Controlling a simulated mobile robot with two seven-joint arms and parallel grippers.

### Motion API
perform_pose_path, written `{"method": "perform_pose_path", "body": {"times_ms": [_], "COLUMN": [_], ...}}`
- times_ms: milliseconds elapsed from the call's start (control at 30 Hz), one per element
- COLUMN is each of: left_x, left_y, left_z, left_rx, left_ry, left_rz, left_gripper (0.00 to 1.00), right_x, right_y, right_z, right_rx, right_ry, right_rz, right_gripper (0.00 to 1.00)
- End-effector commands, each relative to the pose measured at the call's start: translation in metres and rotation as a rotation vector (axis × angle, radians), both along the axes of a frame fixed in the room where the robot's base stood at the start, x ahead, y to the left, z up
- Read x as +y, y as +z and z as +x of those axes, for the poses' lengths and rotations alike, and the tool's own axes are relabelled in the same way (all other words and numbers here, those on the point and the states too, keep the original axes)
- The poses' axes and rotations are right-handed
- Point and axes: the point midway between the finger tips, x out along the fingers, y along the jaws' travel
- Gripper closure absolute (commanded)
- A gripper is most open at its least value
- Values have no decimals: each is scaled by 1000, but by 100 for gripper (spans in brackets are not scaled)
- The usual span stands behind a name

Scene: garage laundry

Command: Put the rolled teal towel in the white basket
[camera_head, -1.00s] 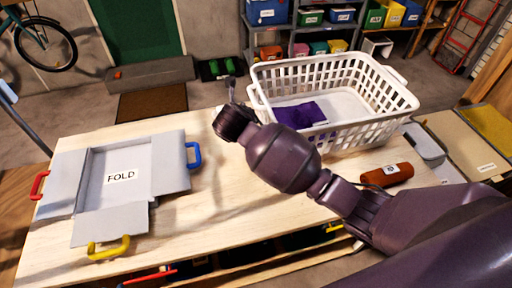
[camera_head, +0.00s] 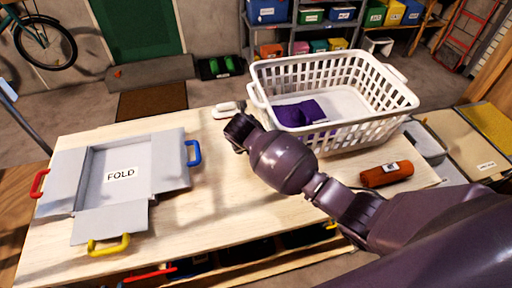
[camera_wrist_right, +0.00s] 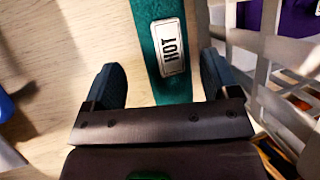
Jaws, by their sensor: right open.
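The rolled teal towel (camera_wrist_right: 165,20) shows in the right wrist view with a white label reading HOT. My right gripper (camera_wrist_right: 162,78) is open, with one dark finger on each side of the towel; I cannot tell whether they touch it. In the head view my right wrist hides the towel and most of the gripper. The white basket (camera_head: 345,137) stands at the back right of the table, just right of my wrist, and its slats (camera_wrist_right: 268,45) show in the wrist view. My left gripper is not in view.
A purple cloth (camera_head: 298,113) lies in the basket. An orange-brown roll (camera_head: 386,175) lies in front of it. A grey folding board (camera_head: 150,150) marked FOLD, with coloured handles, lies on the left. A small whitish object (camera_head: 228,109) is at the table's back edge.

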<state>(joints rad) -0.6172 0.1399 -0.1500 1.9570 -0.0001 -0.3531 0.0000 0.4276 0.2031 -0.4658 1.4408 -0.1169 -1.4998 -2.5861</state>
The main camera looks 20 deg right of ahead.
Motion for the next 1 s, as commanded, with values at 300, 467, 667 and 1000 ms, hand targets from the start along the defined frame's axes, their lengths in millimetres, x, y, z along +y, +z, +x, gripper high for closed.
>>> {"method": "perform_pose_path", "body": {"times_ms": [300,467,667,1000], "left_x": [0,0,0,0], "left_y": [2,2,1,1], "left_z": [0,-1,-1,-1], "left_rx": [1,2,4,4], "left_ry": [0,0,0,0], "left_rz": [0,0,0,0], "left_gripper": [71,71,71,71], "right_x": [-13,-15,-15,-15], "right_y": [-32,-36,-36,-36], "right_z": [14,16,16,17], "right_rx": [1,0,-1,-2], "right_ry": [-2,0,0,0], "right_rz": [0,-1,-1,0], "right_gripper": [18,18,20,66]}}
